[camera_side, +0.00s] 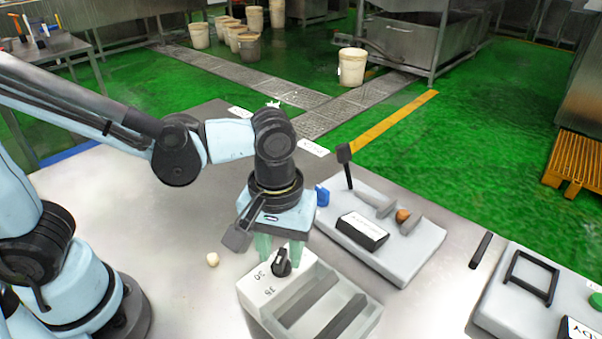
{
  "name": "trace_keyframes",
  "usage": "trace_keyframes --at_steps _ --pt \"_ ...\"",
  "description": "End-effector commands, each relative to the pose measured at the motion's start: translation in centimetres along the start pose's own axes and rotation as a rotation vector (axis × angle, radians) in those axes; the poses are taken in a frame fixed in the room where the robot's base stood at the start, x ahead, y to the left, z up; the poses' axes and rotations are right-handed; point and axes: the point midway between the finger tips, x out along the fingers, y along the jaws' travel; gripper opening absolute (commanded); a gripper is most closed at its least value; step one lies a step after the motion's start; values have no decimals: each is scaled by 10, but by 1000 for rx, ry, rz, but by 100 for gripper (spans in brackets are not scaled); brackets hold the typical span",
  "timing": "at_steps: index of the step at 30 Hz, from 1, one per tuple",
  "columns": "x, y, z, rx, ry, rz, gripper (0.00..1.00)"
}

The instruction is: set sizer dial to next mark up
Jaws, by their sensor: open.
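The sizer dial is a black knob (282,262) on the white end block of a grey box (345,328) with slots. Printed numbers, which look like 30 and 38, show on the block beside the knob. The knob's exact pointing is too small to tell. My gripper (280,247) points down just above the knob, its pale green fingers apart, one on the left and one on the right behind the knob. I cannot tell whether either finger touches the knob.
A grey plate (425,240) with a black lever (346,165), a black labelled block (362,231) and a brown ball (402,216) lies behind and right. A small cream piece (212,259) lies left of the box. Another panel with a black frame (531,277) stands at right.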

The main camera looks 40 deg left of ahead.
Motion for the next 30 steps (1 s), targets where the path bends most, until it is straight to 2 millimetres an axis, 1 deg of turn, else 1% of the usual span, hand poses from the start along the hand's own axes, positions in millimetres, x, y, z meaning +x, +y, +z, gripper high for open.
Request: trace_keyframes --at_steps 4,12,13,18,21,30 --pt "5 0 0 0 0 0 40" --pt "6 0 0 0 0 0 40" --pt "6 0 0 0 0 0 39" --pt "6 0 0 0 0 0 13" --pt "6 0 0 0 0 0 0" --pt "6 0 0 16 0 0 0"
